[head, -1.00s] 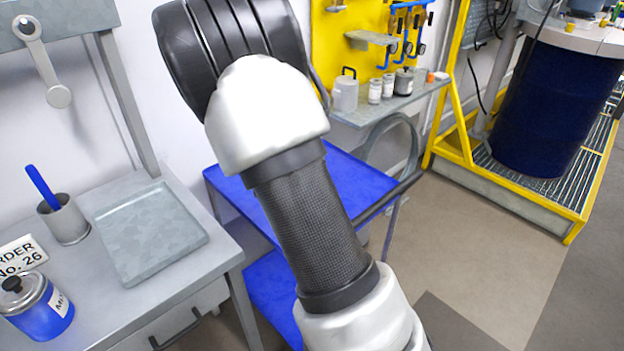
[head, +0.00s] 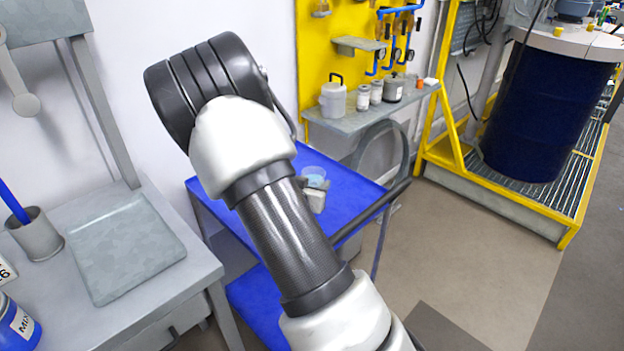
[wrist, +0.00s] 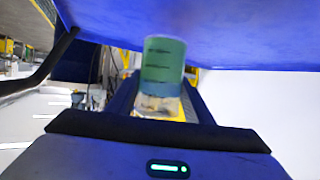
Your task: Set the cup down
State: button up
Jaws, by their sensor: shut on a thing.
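The cup (head: 314,173) is small and see-through with pale blue contents. It shows over the blue top of the cart (head: 345,190), just right of my forearm. In the wrist view the cup (wrist: 163,65) looks green-blue with dark marks and stands out between the fingers. My gripper (head: 313,185) is shut on the cup; its fingers (wrist: 160,100) lie on either side of it in the wrist view. My arm hides part of the cart top. I cannot tell whether the cup touches the cart's surface.
A grey shelf (head: 350,122) with a jug (head: 333,100) and jars is behind the cart. A dark handle bar (head: 370,213) runs along the cart's right side. A grey bench with a flat tray (head: 125,245) is at left. A blue drum (head: 545,110) stands at right.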

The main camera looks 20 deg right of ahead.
jog(key=shift+f+b, duration=0.35)
jog(key=shift+f, duration=1.4)
jog(key=shift+f, duration=0.2)
jog(key=o, duration=1.2)
jog(key=shift+r, duration=0.1)
